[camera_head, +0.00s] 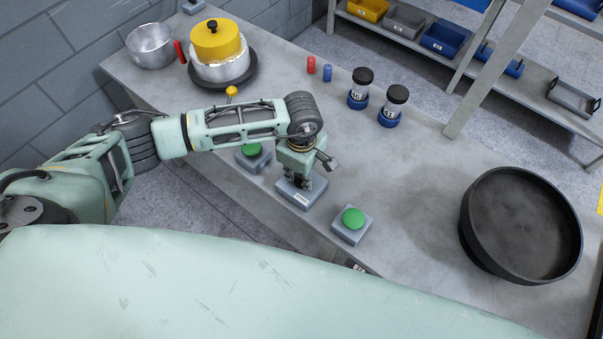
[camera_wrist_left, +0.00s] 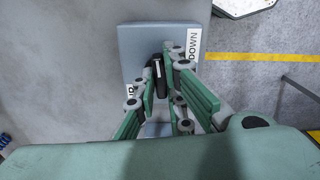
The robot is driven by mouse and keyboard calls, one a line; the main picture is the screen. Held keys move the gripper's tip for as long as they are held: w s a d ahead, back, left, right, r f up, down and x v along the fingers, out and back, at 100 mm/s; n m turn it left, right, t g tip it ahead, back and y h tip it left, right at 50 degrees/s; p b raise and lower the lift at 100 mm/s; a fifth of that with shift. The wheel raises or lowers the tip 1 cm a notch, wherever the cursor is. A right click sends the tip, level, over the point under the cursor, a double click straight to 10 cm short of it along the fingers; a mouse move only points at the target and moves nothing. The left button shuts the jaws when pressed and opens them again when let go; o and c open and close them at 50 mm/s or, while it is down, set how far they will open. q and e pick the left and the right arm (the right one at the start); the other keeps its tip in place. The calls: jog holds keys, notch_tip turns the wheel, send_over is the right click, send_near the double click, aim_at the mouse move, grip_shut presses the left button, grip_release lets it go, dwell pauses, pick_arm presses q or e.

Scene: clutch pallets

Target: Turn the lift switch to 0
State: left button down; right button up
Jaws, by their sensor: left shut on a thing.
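The lift switch is a grey box (camera_head: 293,198) on the table's near side, between two green buttons. In the left wrist view the switch box (camera_wrist_left: 140,42) bears a DOWN label on its right edge and a partly hidden label on its left. Its black knob (camera_wrist_left: 158,68) has a white mark. My left gripper (camera_head: 303,180) points down over the box. In the left wrist view its fingers (camera_wrist_left: 156,77) are closed around the knob. The lower part of the box is partly hidden by the fingers. My right gripper is not in view.
Green buttons (camera_head: 353,218) and (camera_head: 251,150) flank the switch. A large black round tray (camera_head: 478,235) lies at right. Two dark-capped jars (camera_head: 359,88) and (camera_head: 393,105), a yellow-topped stack (camera_head: 218,42) and a metal pot (camera_head: 151,46) stand farther back. The table's middle is clear.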

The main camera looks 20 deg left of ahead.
pick_arm(q)
jog(key=c, duration=2.2)
grip_release()
jog(key=shift+m, duration=0.4)
jog(key=o, duration=0.5)
jog(key=shift+c, duration=0.2)
